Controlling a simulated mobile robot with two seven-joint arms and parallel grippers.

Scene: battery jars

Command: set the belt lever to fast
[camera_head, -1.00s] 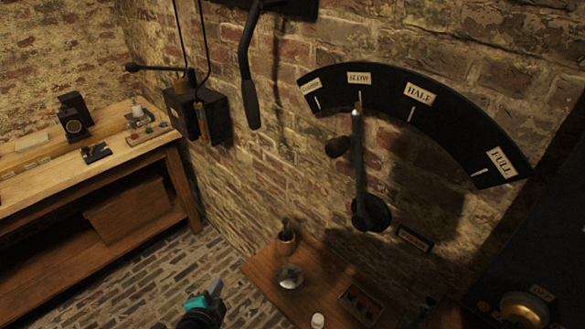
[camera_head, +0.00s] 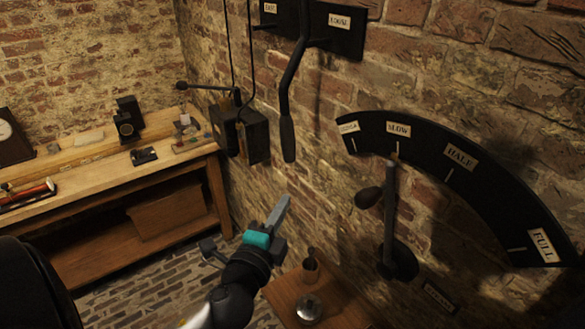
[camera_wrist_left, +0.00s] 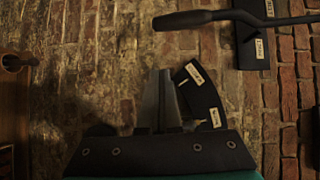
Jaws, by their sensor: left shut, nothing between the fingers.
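The belt lever (camera_head: 288,138) is a dark bent bar with a thick grip, hanging down the brick wall from a black plate (camera_head: 352,42). The plate bears a FAST label (camera_head: 270,7) at left and a LOOSE label (camera_head: 339,21) at right. The lever's upper bar passes between the labels. My left gripper (camera_head: 284,205) is shut and empty, pointing up below the lever's grip and apart from it. In the left wrist view, the lever's grip (camera_wrist_left: 182,20) lies above my shut fingers (camera_wrist_left: 160,100). My right gripper is out of view.
A second lever (camera_head: 390,215) stands before a black arc scale (camera_head: 480,165) at right, with SLOW, HALF and FULL labels. A black wall box (camera_head: 240,135) with a side arm is left of the belt lever. A workbench (camera_head: 110,190) stands at left, a small table (camera_head: 285,295) below.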

